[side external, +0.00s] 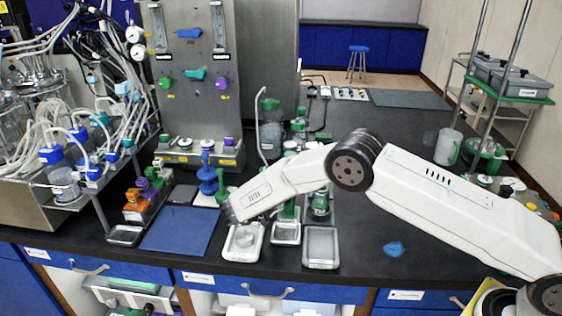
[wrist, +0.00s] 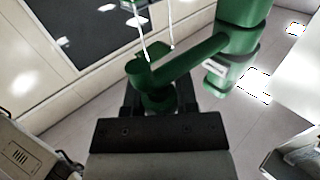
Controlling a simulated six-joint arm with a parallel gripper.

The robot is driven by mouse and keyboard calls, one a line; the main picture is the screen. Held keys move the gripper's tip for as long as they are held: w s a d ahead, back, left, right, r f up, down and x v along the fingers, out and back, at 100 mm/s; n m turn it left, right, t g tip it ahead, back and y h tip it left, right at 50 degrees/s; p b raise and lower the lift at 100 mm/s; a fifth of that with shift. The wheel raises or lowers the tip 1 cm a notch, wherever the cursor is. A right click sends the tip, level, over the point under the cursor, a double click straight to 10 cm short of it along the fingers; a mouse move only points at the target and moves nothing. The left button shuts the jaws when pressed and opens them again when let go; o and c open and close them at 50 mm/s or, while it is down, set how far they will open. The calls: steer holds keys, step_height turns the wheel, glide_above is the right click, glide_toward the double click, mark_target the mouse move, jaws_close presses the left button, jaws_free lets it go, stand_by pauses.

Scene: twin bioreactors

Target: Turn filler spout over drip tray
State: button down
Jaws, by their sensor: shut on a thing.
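In the wrist view, my gripper (wrist: 158,100) is shut on a green filler spout (wrist: 190,62). Its dark fingers sit on either side of the knob-like lower end. The spout's arm runs up and right to a thick green body (wrist: 240,30). In the side view, my gripper (side external: 228,207) is low over the front of the bench, and a small green part (side external: 222,187) shows just beyond it. The grip itself is hidden there. A white-rimmed tray (side external: 243,257), likely the drip tray, lies just right of and below my gripper with a pale round thing in it.
Two more trays (side external: 320,262) (side external: 286,241) lie to the right. A blue mat (side external: 180,232) and a blue stand (side external: 207,180) are on the left, before a steel panel (side external: 190,100). Green-capped bottles stand behind my arm.

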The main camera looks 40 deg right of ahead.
steer(key=shift+w+a+m+g, duration=0.15)
steer(key=shift+a+m+g, duration=0.1)
steer(key=shift+m+g, duration=0.4)
steer(key=shift+c, duration=1.9)
jaws_free()
steer(key=shift+a, duration=0.15)
step_height(320, 180, up, 7)
steer(key=a, duration=0.2)
steer(key=shift+w+a, duration=0.3)
steer(key=shift+a, duration=0.05)
steer(key=shift+d, duration=0.1)
